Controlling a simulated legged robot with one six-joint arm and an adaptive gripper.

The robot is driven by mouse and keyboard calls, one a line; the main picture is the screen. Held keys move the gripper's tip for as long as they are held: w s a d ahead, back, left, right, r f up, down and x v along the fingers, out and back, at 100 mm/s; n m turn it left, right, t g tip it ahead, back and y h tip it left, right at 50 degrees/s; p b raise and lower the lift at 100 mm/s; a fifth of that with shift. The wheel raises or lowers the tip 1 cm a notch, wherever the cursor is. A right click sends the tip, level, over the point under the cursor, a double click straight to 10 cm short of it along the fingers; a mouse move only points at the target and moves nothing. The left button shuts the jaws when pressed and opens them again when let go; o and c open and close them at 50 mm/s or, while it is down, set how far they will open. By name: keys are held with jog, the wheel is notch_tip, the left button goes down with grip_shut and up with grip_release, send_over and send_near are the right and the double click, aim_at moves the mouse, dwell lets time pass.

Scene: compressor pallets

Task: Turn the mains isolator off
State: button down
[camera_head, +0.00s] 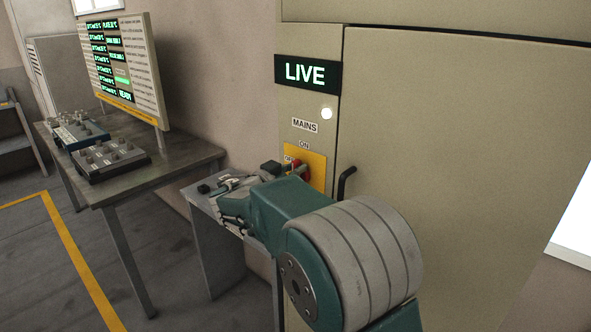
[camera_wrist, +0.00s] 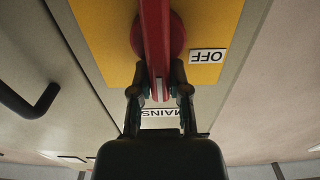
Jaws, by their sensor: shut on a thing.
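The mains isolator is a red rotary handle (camera_wrist: 155,45) on a yellow plate (camera_wrist: 100,30). In the wrist view the bar runs nearly straight down the picture, towards the MAINS label (camera_wrist: 160,112), which reads upside down. The OFF label (camera_wrist: 208,56) is to the side of the bar, which does not point at it. My gripper (camera_wrist: 159,93) is shut on the bar's end, one finger on each side. In the head view the red handle (camera_head: 298,167) shows beside my arm, with the ON label (camera_head: 304,145) above; my arm hides part of the plate.
The cabinet (camera_head: 450,150) carries a lit LIVE sign (camera_head: 307,73) and a glowing white lamp (camera_head: 327,113). A black door handle (camera_head: 346,182) sticks out right of the isolator. A table (camera_head: 150,177) with control boxes (camera_head: 110,158) and a display board (camera_head: 125,65) stands left.

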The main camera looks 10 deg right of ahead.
jog(key=shift+f, duration=0.5)
jog(key=shift+w+a+f+n, duration=0.2)
jog(key=shift+w+f+n, duration=0.15)
jog(key=shift+n, duration=2.65)
jog(key=shift+w+a+f+n, duration=0.3)
jog(key=shift+f+n, duration=0.15)
jog(key=shift+n, duration=2.55)
jog(key=shift+w+a+f+n, duration=0.15)
jog(key=shift+w+f+n, duration=0.2)
jog(key=shift+n, duration=2.65)
